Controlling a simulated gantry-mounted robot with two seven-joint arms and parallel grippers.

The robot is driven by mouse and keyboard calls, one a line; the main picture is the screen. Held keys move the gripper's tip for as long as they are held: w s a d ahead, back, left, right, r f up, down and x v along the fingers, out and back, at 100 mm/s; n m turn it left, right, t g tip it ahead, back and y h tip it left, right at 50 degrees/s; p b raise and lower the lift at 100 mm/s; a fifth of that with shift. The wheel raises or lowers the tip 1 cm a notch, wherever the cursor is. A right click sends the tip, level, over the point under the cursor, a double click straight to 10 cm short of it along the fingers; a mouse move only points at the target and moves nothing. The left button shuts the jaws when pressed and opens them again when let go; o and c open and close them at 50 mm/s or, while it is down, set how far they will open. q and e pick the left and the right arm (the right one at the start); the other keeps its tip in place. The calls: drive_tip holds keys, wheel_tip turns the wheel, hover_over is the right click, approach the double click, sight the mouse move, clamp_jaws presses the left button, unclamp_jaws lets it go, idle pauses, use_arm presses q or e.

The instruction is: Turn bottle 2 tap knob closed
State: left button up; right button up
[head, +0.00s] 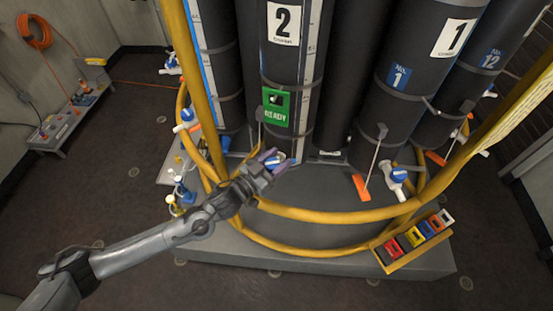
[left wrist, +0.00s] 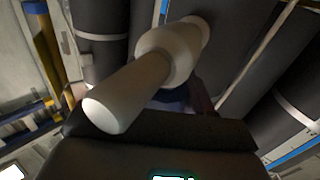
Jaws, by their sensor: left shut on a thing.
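Bottle 2 (head: 278,65) is a tall dark cylinder with a white number label and a green READY sign (head: 277,108). My left gripper (head: 270,160) reaches in from the lower left to its foot and is shut on the blue tap knob (head: 275,161), which is mostly hidden between the fingers. In the left wrist view, the white tap body (left wrist: 165,58) with its spout fills the upper middle. A dark blue bit of the knob (left wrist: 170,101) shows behind it, above the dark gripper. The knob's exact angle cannot be told. My right gripper is not in view.
A yellow hoop rail (head: 330,214) curves around the bottles in front. Bottle 1 (head: 415,80) stands to the right with its own white tap and blue knob (head: 397,176). A rack of coloured blocks (head: 415,242) sits at the platform's front right. Floor at left is open.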

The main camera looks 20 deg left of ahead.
use_arm(q)
drive_tip(key=m+g+h, duration=0.2)
drive_tip(key=h, duration=0.1)
drive_tip(key=shift+s+d+m+h, duration=0.1)
drive_tip(key=shift+m+h, duration=0.3)
drive_tip(key=shift+s+d+m+g+h+b, duration=0.15)
drive_tip(key=shift+m+g+h+b, duration=0.35)
drive_tip(key=shift+m+g+h, duration=0.5)
drive_tip(key=shift+s+d+m+g+h+b, duration=0.1)
drive_tip(key=shift+m+g+h+b, duration=0.5)
drive_tip(key=shift+g, duration=0.6)
drive_tip(key=shift+m+g+h, duration=0.3)
drive_tip(key=o, duration=1)
drive_tip(key=shift+c, duration=0.2)
drive_tip(key=v, duration=1)
drive_tip(key=shift+s+a, duration=0.25)
drive_tip(key=shift+s, duration=0.05)
